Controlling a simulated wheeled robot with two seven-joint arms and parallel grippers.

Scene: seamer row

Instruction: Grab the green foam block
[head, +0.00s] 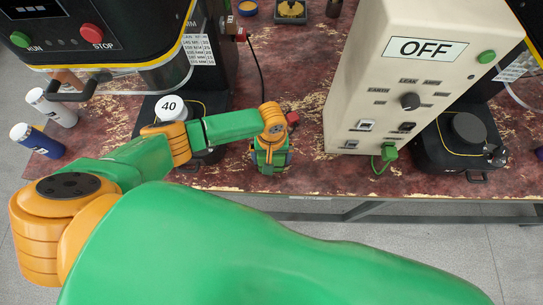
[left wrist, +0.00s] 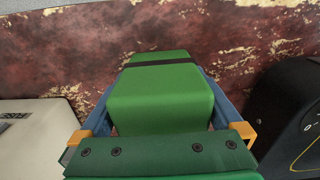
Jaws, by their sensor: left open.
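The green foam block (left wrist: 160,95), with a dark band across its far part, lies on the worn red table top. In the left wrist view it sits between the two blue fingers of my left gripper (left wrist: 168,85). The fingers run along both sides of the block and are open; whether either side touches it I cannot tell. In the head view my left gripper (head: 270,160) points down near the table's front edge, and the arm and gripper mostly hide the block. My right gripper is not in view.
A cream tester box marked OFF (head: 410,65) stands right of the gripper, with a green plug (head: 388,153) low on its front.

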